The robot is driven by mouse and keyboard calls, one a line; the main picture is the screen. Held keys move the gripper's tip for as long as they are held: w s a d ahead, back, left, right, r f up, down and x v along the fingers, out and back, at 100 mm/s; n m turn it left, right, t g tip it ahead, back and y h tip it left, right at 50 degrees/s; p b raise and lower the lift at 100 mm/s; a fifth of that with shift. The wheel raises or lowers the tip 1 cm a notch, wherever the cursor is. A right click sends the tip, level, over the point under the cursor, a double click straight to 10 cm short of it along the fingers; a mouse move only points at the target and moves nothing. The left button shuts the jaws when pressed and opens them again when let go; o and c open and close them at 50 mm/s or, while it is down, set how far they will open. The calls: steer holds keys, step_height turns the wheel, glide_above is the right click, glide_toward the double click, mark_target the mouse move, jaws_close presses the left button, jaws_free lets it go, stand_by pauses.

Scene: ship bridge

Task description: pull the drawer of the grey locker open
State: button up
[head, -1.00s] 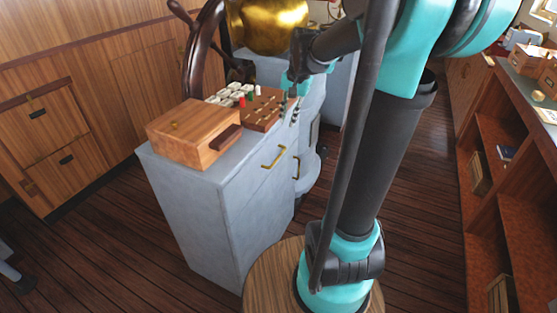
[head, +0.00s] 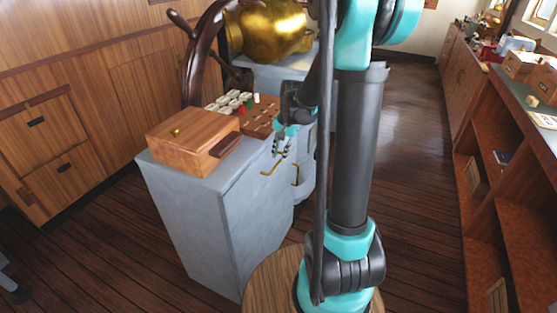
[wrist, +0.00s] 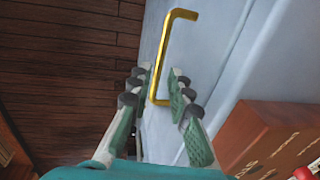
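The grey locker (head: 205,215) stands left of centre in the head view, and its pale front fills much of the wrist view (wrist: 228,40). A brass drawer handle (head: 268,169) is high on its front. In the wrist view the handle (wrist: 166,42) is a long bar with bent ends, its near end showing between the fingers. My gripper (head: 281,150) is just above and beside this handle, fingers pointing down. In the wrist view my gripper (wrist: 161,76) is open, with a finger on each side of the handle. I cannot tell whether either touches it. The drawer looks shut.
A ship's wheel (head: 195,65) rises behind. Shelves (head: 500,190) line the right side; floor between is clear.

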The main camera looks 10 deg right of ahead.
mark_target(278, 164)
steer(key=shift+w+a+f, duration=0.1)
steer(key=shift+a+f, duration=0.05)
steer(key=shift+f, duration=0.7)
steer(key=shift+w+a+f, duration=0.1)
steer(key=shift+f, duration=0.7)
steer(key=shift+c, duration=0.5)
jaws_close()
